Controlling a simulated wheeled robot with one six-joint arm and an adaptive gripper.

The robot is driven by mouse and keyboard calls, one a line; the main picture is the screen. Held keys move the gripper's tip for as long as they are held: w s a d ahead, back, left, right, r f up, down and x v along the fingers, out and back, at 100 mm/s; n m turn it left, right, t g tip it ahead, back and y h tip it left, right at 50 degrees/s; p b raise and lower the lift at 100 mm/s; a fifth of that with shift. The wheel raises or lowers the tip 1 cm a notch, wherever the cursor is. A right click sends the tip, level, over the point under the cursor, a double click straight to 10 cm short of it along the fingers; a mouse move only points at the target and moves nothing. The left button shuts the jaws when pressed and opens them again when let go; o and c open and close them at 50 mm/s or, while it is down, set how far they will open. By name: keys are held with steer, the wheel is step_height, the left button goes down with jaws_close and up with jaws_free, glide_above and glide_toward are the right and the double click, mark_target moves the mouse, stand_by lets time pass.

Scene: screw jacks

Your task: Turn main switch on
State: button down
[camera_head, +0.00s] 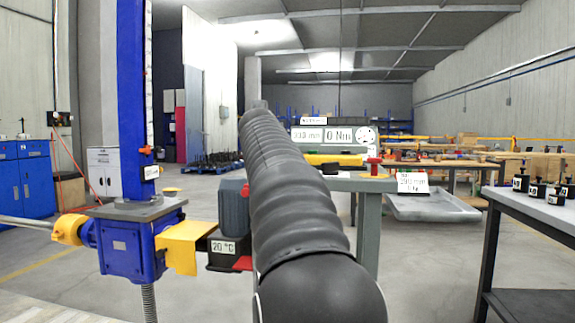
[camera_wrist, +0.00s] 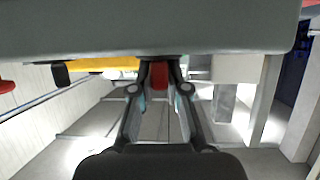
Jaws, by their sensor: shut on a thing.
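A small red part (camera_wrist: 159,78), which looks like the switch handle, shows between the two fingers of my gripper (camera_wrist: 159,64) in the wrist view. The fingers are closed on its sides. It sits at the grey edge of a bench (camera_wrist: 70,32), and its base is hidden. In the head view my black ribbed arm sleeve hides both my gripper and this part. I cannot tell from here which position the switch is in.
A blue screw jack column (camera_head: 133,100) stands at left, with a yellow guard (camera_head: 182,245) and a motor (camera_head: 233,206) beside my arm. The grey bench (camera_head: 360,183) carries displays (camera_head: 322,134) and a red clamp (camera_head: 374,165). A table with black weights (camera_head: 537,190) stands right.

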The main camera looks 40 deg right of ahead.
steer(key=shift+n+t+y, duration=0.4)
steer(key=shift+n+t, duration=0.2)
steer(key=c, duration=1.2)
jaws_free()
steer(key=shift+o, duration=0.2)
steer(key=v, duration=1.2)
steer(key=shift+s, duration=0.1)
